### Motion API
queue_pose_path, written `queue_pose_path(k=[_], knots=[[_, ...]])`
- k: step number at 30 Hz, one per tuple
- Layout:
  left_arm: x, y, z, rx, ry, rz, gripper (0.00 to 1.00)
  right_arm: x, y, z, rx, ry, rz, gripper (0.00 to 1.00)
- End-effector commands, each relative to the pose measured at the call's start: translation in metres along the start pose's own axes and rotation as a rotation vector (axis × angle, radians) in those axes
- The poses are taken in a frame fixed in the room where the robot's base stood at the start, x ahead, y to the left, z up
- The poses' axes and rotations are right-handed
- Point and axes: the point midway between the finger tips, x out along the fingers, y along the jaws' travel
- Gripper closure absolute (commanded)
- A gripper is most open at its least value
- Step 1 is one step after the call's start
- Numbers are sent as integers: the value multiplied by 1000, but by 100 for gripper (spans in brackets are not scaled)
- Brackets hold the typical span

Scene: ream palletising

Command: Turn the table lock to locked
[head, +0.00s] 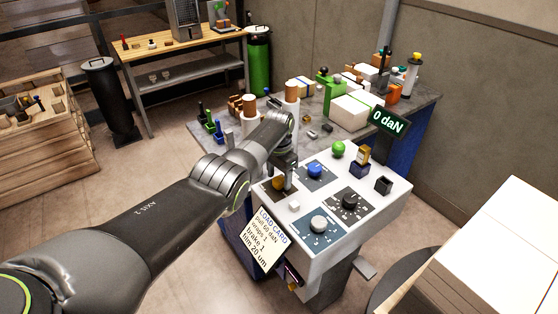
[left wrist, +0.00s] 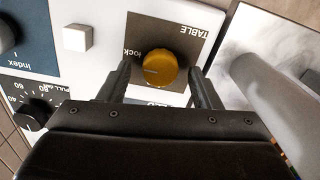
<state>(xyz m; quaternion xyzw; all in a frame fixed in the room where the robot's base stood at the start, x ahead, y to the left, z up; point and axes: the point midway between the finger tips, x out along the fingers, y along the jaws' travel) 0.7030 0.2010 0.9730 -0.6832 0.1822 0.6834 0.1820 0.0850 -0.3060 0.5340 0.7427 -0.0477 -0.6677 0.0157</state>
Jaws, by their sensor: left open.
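The table lock is an amber round knob (left wrist: 158,68) on a dark plate (left wrist: 185,45) marked TABLE, which appears upside down in the left wrist view. The word "lock" is printed beside the knob, and a second label is partly hidden by my gripper. A pale line on the knob points roughly left in that view. My left gripper (left wrist: 160,75) is open, with one finger on each side of the knob; contact cannot be told. In the head view the knob (head: 278,184) shows beside my left gripper (head: 286,180). My right gripper is not in view.
The white console also carries a blue knob (head: 314,170), a black dial (head: 349,202), a grey knob (head: 319,224), a green ball (head: 338,149) and a small white block (head: 294,205). A load card (head: 266,238) hangs in front. White stacked blocks (head: 510,250) stand at right.

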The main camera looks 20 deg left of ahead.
Motion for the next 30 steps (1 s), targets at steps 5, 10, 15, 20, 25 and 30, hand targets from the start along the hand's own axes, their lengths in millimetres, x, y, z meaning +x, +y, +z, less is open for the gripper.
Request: queue_pose_path(k=[5, 10, 15, 20, 25, 30], knots=[[-22, -1, -1, 0, 4, -2, 42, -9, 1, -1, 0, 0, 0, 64], [-50, -1, -1, 0, 4, -2, 42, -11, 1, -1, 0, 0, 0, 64], [-86, -1, -1, 0, 6, -3, 42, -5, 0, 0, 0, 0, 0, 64], [-123, -1, -1, 0, 5, -4, 42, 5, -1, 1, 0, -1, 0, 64], [-153, -1, -1, 0, 3, -2, 42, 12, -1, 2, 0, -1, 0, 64], [-168, 0, 0, -1, 1, -1, 42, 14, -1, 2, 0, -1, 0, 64]])
